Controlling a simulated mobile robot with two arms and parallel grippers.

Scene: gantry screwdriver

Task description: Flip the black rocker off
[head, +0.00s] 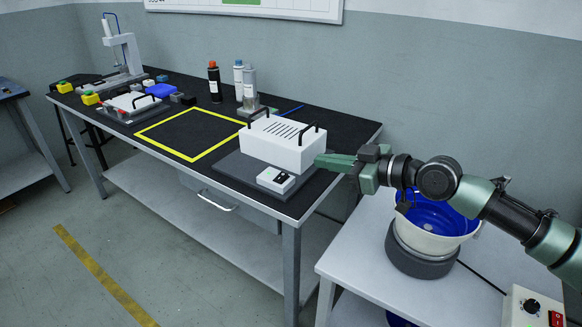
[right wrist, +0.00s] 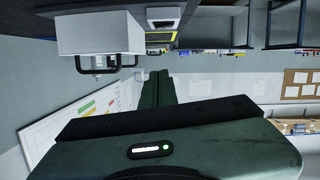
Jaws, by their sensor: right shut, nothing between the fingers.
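A small white switch box (head: 276,179) sits on the dark base plate at the front of the bench, before the large white vented cover. A dark spot on its top (head: 280,177) may be the black rocker; it is too small to tell its position. The box also shows near the top of the right wrist view (right wrist: 164,17). My right gripper (head: 322,161) reaches in from the right, beside the vented cover's right side, to the right of the switch box and apart from it. Its fingers (right wrist: 158,88) are shut with nothing between them. My left gripper is not in view.
The white vented cover (head: 283,142) with black handles stands close to my right gripper. A side table carries a blue-lined bowl (head: 435,216) under my right arm and a controller with a red switch (head: 556,319). A yellow-outlined area (head: 190,118) on the bench is clear.

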